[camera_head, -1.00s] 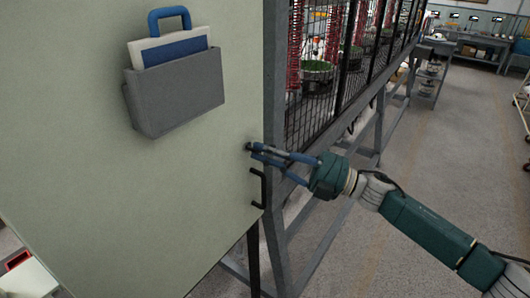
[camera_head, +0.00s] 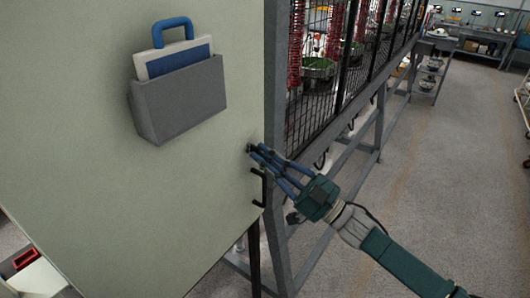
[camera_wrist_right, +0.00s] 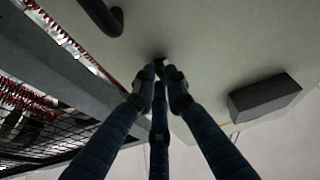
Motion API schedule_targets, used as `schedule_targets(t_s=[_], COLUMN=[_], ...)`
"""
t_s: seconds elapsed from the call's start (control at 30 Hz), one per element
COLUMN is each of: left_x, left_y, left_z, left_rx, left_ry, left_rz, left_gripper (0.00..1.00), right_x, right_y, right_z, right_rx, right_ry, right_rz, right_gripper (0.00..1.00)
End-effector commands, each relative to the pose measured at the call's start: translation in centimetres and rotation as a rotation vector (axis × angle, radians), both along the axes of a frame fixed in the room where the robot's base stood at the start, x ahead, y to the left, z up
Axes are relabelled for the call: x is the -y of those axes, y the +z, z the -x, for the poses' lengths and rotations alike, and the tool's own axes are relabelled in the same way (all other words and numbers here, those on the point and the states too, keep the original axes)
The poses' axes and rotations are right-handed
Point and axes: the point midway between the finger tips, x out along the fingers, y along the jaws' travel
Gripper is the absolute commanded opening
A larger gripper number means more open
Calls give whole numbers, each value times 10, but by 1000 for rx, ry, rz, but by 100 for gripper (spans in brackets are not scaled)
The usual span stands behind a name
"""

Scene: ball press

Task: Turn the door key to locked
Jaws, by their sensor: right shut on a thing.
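The door key (camera_head: 249,148) is a small dark piece on the pale green door panel (camera_head: 215,190), near its right edge. My right gripper (camera_head: 256,150) has its blue fingers closed around the key and reaches in from the lower right. In the right wrist view the fingertips (camera_wrist_right: 160,84) meet at the key (camera_wrist_right: 159,60), which is mostly hidden between them. I cannot read the key's exact angle. My left gripper is not in view.
A black door handle (camera_head: 259,187) sits just below the key. A grey holder (camera_head: 180,100) with a blue-handled board (camera_head: 172,32) hangs on the panel. A mesh-walled frame (camera_head: 315,120) stands to the right, with open floor (camera_head: 450,170) beyond.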

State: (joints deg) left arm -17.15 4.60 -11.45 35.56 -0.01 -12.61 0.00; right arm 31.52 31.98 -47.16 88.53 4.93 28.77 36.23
Motion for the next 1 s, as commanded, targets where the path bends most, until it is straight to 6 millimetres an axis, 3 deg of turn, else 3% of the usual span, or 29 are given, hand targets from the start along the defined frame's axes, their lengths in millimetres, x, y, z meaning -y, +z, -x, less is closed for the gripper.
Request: schedule_targets(t_s=[0.8,0.83,0.9,1.0], left_x=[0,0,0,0], left_y=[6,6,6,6], left_z=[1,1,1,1], left_rx=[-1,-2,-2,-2], left_ry=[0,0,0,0], left_rz=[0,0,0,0], left_gripper=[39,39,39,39], right_x=[-1,-1,-1,-1], right_y=[0,0,0,0], right_z=[0,0,0,1], right_rx=[-97,-97,-96,-96], right_ry=[0,0,0,0], right_rz=[-71,-71,-71,-71], right_gripper=[0,16,30,31])
